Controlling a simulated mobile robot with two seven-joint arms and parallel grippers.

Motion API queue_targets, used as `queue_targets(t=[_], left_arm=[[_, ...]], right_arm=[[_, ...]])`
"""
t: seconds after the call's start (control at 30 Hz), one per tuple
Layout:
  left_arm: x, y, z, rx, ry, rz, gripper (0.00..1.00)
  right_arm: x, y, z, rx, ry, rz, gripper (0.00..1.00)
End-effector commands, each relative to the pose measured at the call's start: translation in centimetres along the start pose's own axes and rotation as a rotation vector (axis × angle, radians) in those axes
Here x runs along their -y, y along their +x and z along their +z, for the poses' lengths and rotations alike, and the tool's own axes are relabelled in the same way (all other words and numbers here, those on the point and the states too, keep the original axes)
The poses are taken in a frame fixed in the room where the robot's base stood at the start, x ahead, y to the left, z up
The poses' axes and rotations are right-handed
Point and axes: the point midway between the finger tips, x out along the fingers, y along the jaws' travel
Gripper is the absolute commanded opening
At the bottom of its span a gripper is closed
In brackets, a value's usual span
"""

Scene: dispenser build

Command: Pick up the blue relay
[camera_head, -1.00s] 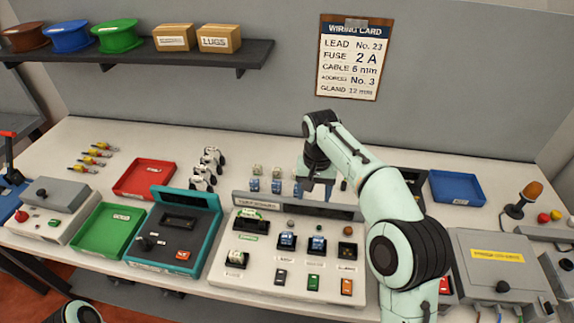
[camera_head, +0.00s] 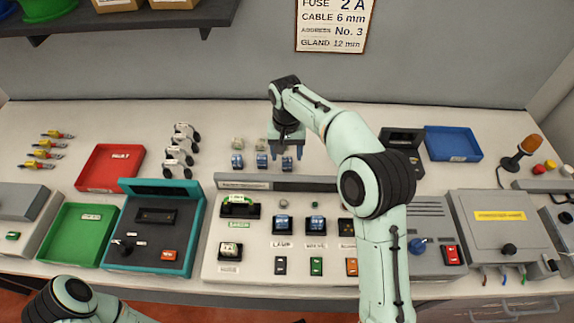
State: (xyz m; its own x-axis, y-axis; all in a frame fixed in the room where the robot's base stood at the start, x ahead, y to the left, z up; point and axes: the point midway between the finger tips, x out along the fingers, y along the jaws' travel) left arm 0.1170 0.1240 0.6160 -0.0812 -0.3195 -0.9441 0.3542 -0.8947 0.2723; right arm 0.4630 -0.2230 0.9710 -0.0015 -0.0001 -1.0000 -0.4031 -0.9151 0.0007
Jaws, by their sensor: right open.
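Several blue relays are in view. A loose row stands behind the white panel's (camera_head: 262,262) back ledge: a left one (camera_head: 237,161), a middle one (camera_head: 262,161) and a right one (camera_head: 287,164). Two more blue relays, one left (camera_head: 282,223) and one right (camera_head: 316,224), sit in black sockets on the panel. My right gripper (camera_head: 286,155) points down over the right end of the loose row. Its fingers are apart, around or just above the right relay; contact cannot be told. My left arm shows at the bottom left, its gripper out of view.
Pale relay-like blocks (camera_head: 237,144) stand behind the blue row. White-and-black parts (camera_head: 181,150) and a red tray (camera_head: 111,168) lie left. A teal-framed box (camera_head: 155,228) stands left of the panel. A grey enclosure (camera_head: 500,225) and blue tray (camera_head: 452,143) are right.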

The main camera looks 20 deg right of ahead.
Motion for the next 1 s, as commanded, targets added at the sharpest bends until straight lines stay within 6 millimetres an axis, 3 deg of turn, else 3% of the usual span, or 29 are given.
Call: queue_targets(t=[0.4,0.67,0.7,0.87,1.0], left_arm=[[0.3,0.7,0.2,0.003,-0.001,-0.001,0.43],[0.3,0.7,0.2,0.003,-0.001,-0.001,0.43],[0.3,0.7,0.2,0.003,-0.001,-0.001,0.43],[0.3,0.7,0.2,0.003,-0.001,-0.001,0.43],[0.3,0.7,0.2,0.003,-0.001,-0.001,0.43]], right_arm=[[-0.2,5.0,-0.1,0.001,0.0,0.0,0.62],[-0.2,5.3,-0.2,-0.001,0.0,-0.001,0.62],[-0.2,5.3,-0.2,-0.001,0.0,-0.001,0.58],[-0.2,5.2,-0.2,-0.001,0.0,-0.001,0.07],[-0.2,5.2,-0.2,-0.001,0.0,-0.001,0.06]])
